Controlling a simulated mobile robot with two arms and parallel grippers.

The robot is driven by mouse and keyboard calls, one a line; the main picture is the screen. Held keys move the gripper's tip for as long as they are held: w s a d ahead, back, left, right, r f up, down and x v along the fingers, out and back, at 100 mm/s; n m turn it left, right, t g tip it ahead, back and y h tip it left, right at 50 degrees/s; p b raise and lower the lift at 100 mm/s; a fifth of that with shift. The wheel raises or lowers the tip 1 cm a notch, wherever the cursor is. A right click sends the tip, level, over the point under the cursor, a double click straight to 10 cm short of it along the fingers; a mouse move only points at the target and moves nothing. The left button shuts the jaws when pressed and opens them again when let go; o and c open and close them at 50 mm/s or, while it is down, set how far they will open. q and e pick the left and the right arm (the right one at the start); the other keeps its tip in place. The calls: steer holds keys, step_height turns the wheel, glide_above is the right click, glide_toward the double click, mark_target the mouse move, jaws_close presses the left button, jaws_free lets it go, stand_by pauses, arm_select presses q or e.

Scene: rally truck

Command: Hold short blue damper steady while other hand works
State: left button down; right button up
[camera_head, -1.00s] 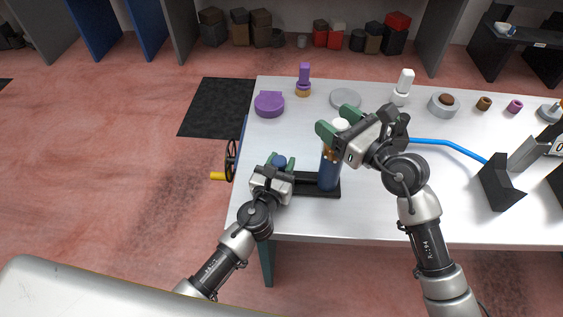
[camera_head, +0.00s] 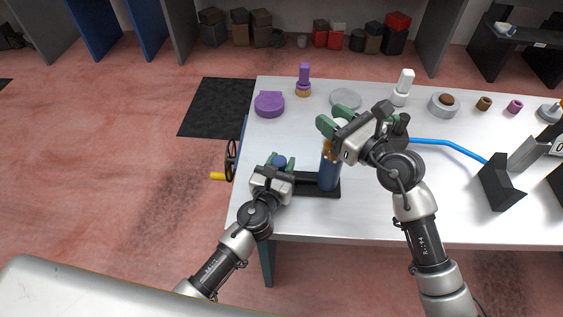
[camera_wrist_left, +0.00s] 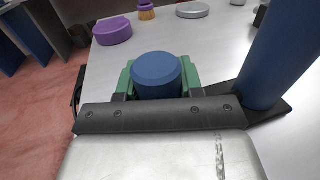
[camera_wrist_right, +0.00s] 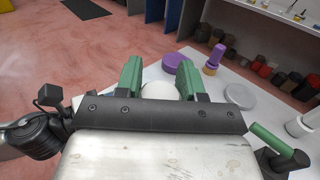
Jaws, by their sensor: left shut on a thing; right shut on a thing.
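The short blue damper (camera_head: 279,160) is upright between the green fingers of my left gripper (camera_head: 278,162), at the table's left front. In the left wrist view its round blue top (camera_wrist_left: 157,70) shows between the fingers; its lower part is hidden. A taller blue cylinder (camera_head: 329,173) stands to its right on a black base (camera_head: 316,189). My right gripper (camera_head: 334,122) is above this cylinder, shut on a white round piece that shows in the right wrist view (camera_wrist_right: 160,91). Whether that piece touches the cylinder is hidden by the gripper.
The front middle is clear.

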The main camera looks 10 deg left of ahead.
arm_select(q)
steer(key=shift+a+f, duration=0.1)
arm_select(e)
steer(key=shift+d+r, duration=0.1)
steer(key=shift+r, duration=2.4)
stand_by(1.1)
steer(key=o, duration=1.2)
steer(key=shift+f, duration=0.1)
arm_select(q)
steer(key=c, duration=0.6)
jaws_free()
arm_select(e)
steer(key=v, duration=1.2)
